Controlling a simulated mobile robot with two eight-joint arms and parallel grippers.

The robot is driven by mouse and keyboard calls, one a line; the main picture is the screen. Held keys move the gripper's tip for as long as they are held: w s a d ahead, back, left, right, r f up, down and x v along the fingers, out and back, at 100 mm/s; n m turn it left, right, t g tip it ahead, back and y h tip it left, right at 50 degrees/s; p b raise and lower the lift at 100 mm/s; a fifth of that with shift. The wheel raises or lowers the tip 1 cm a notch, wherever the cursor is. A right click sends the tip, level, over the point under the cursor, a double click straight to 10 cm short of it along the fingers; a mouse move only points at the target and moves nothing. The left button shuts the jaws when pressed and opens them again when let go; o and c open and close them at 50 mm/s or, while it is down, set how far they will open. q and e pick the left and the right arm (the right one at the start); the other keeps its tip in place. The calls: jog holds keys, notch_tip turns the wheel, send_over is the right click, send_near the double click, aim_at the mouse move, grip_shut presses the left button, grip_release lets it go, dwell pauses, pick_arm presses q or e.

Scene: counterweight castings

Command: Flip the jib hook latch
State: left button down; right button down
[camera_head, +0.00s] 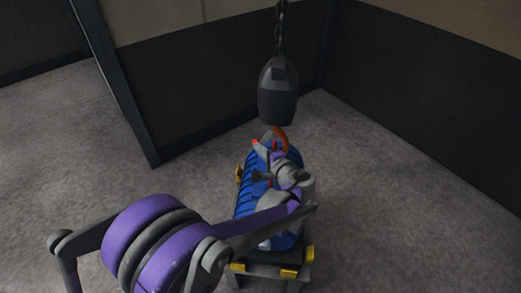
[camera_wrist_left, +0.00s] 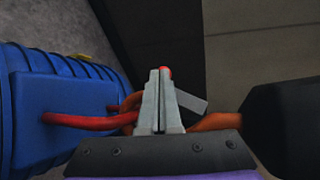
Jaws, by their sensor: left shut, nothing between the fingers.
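An orange hook (camera_head: 282,137) hangs under a dark hook block (camera_head: 278,92). In the left wrist view the orange hook (camera_wrist_left: 215,122) runs from the dark block (camera_wrist_left: 283,120) to behind my fingers. A short grey bar (camera_wrist_left: 192,102), which looks like the latch, shows just right of the fingertips. A small red tip (camera_wrist_left: 165,69) shows at the finger ends; whether it touches them I cannot tell. My left gripper (camera_wrist_left: 159,75) is shut and empty, in front of the hook. In the head view, my wrist partly hides the hook area. My right gripper is not in view.
A blue ribbed body (camera_head: 245,205) with a red loop (camera_wrist_left: 85,121) sits below the hook on a dark stand with yellow corners (camera_head: 289,273). A chain (camera_head: 282,30) holds the block. Dark wall panels (camera_head: 395,95) stand behind; grey floor is clear around.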

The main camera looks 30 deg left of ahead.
pick_arm(q)
notch_tip(320, 180, up, 7)
jog(key=a+m+t+y+b, duration=0.2)
jog(key=m+t+y+b, duration=0.2)
jog(key=m, duration=0.7)
jog(key=shift+s+f+m+t+y+b, duration=0.15)
jog(key=shift+s+m+t+y+b, duration=0.25)
jog(key=shift+t+y, duration=0.45)
jog(key=shift+r, duration=0.25)
jog(key=shift+f, duration=0.1)
